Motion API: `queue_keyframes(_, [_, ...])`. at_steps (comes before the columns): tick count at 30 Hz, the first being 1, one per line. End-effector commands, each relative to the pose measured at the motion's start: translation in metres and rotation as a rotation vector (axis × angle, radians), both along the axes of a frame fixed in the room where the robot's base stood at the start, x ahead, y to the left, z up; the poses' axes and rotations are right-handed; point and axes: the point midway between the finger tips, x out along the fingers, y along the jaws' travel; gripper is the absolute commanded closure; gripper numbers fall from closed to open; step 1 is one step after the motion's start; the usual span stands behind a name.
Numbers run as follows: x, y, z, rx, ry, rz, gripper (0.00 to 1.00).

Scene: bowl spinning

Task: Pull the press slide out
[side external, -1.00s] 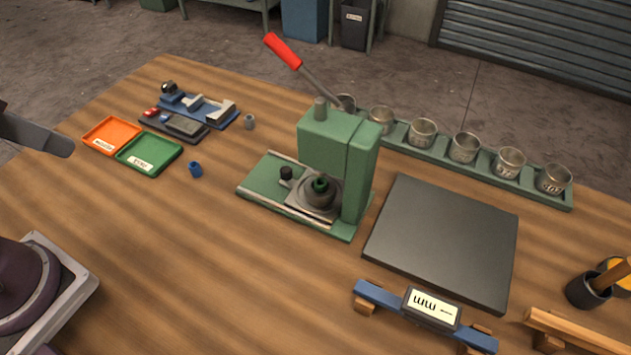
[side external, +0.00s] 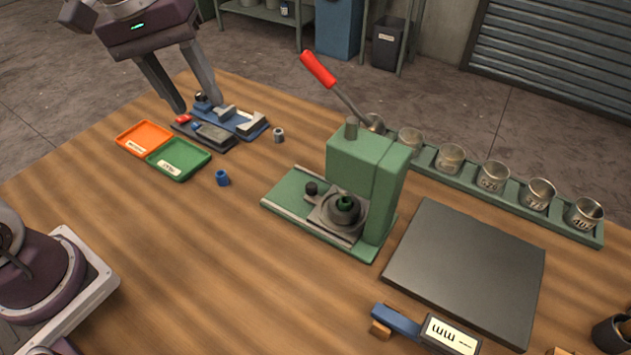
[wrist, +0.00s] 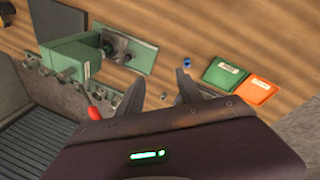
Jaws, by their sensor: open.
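The green press (side external: 365,185) stands on the table with its red-handled lever (side external: 318,69) raised. Its slide (side external: 336,218) is a grey plate with a small black knob (side external: 311,188) at its left end and a dark round cup holding a green ring (side external: 345,203). The slide sits partly under the press head. The press also shows in the wrist view (wrist: 75,58). My gripper (side external: 198,106) is open and empty, above the far-left part of the table near the blue fixture, well apart from the knob. In the wrist view its two fingers (wrist: 160,95) are spread.
An orange tray (side external: 144,138) and a green tray (side external: 179,159) lie at the left. A blue fixture (side external: 240,121), a grey bushing (side external: 279,135) and a blue bushing (side external: 222,177) are nearby. A rack of metal cups (side external: 494,177) and a dark plate (side external: 466,272) are at the right.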

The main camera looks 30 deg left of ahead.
Motion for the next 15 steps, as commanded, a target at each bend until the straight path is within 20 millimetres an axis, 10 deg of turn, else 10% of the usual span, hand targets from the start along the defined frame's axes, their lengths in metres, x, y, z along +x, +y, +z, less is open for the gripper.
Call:
queue_keyframes(6, [0.104,0.001,-0.102,-0.178,0.31,0.432,0.57])
queue_keyframes(15, [0.137,-0.002,-0.171,-0.241,0.463,0.66,0.57])
